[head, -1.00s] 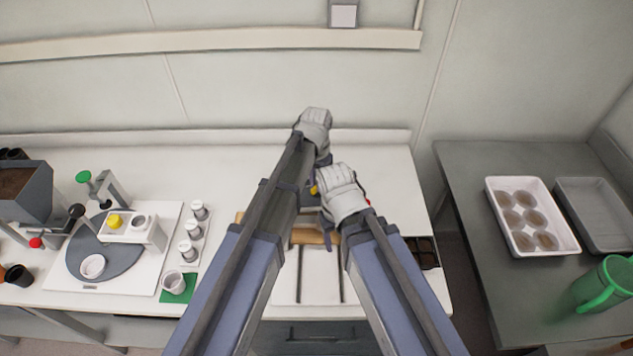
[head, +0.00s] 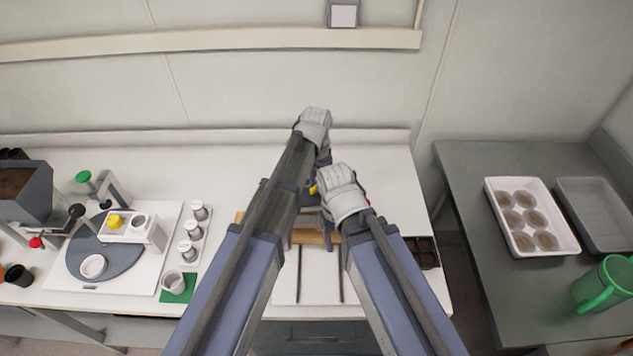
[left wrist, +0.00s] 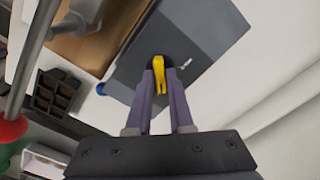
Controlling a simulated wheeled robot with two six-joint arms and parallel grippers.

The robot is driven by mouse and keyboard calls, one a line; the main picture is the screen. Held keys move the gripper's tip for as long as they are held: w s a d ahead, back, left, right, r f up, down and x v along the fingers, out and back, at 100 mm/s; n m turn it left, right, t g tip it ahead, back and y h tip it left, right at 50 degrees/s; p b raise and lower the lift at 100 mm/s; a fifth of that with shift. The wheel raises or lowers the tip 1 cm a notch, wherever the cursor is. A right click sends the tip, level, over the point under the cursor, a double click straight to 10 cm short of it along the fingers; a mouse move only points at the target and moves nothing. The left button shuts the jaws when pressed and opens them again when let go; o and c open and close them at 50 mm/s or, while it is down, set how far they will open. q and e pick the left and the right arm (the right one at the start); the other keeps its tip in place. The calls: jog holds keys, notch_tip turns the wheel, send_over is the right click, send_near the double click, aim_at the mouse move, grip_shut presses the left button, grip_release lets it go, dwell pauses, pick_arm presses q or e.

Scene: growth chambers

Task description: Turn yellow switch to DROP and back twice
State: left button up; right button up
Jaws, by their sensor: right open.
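The yellow switch (left wrist: 158,72) stands out from a dark grey panel (left wrist: 195,45) in the left wrist view. A small pale marking beside it is too small to read. My left gripper (left wrist: 160,78) has its two purple fingers on either side of the switch, close against it. In the head view my left gripper (head: 324,168) points down, and a bit of yellow (head: 313,189) shows just below it, mostly covered by my arms. My right gripper (head: 328,212) is lower and to the right, open; its fingertips are largely hidden.
A dark tray of cells (head: 424,252) stands right of my right arm. A white board (head: 60,279) with several small pots is at left. The grey side table at right holds a white tray (head: 572,247) and a green jug (head: 603,284). The white bench behind my grippers is clear.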

pick_arm(q)
jog(key=o, duration=0.4)
jog(key=shift+r, duration=0.1)
notch_tip(320, 180, up, 8)
jog(key=p, duration=0.8)
jog(key=shift+f, duration=0.2)
jog(key=shift+s, duration=0.15)
